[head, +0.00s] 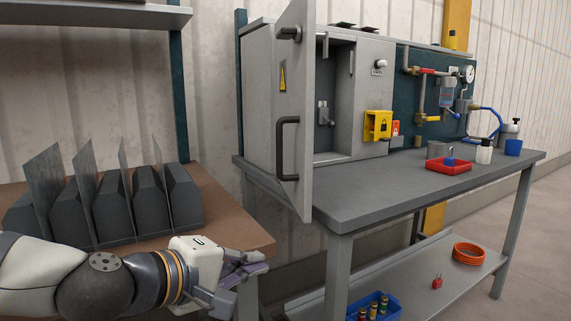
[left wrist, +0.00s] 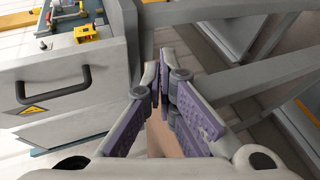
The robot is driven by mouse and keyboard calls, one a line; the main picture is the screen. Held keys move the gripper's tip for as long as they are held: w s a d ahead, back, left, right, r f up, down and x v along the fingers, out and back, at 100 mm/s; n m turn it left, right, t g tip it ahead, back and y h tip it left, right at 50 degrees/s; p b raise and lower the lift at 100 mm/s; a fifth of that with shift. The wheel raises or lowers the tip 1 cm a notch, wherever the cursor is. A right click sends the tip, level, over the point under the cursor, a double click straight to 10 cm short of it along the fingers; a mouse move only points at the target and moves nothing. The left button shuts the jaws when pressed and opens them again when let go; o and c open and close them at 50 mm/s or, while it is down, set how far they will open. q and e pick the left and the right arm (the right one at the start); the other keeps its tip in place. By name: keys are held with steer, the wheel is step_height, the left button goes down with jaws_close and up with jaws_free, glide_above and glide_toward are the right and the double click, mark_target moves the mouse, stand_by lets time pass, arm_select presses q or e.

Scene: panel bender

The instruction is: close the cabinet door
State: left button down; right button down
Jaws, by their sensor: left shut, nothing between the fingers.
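The grey cabinet (head: 262,95) stands on the workbench with its door (head: 305,75) swung wide open toward me, so its inside shows. The door has a black bar handle (head: 283,150) and a yellow warning label. My left gripper (head: 262,264) is low and to the left of the door, apart from it, with its purple-padded fingers shut and empty. In the left wrist view the door (left wrist: 95,70) and its handle (left wrist: 54,88) are at the left, and the gripper fingers (left wrist: 164,75) are in the middle. My right gripper is in neither view.
The grey workbench (head: 400,190) carries a red tray (head: 450,167), bottles and pipework on a teal panel. Its lower shelf holds an orange hose coil (head: 468,253) and a blue bin (head: 372,308). A brown table (head: 225,215) with dark angled blocks stands left.

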arm_select(q)
steer(key=w+a+r+n+t+h+b, duration=0.1)
steer(key=a+r+t, duration=0.1)
steer(key=r, duration=0.6)
steer(key=w+a+r+n+t, duration=0.1)
steer(key=w+a+r+t, duration=0.1)
steer(key=r, duration=0.7)
glide_toward(281, 141)
steer(key=x, duration=0.3)
steer(key=d, duration=0.1)
steer(key=w+d, duration=0.1)
steer(key=d, duration=0.1)
steer(key=shift+w+d+r, duration=0.3)
steer(key=shift+d, duration=0.1)
steer(key=shift+w+d+f, duration=0.1)
steer(key=shift+d, duration=0.25)
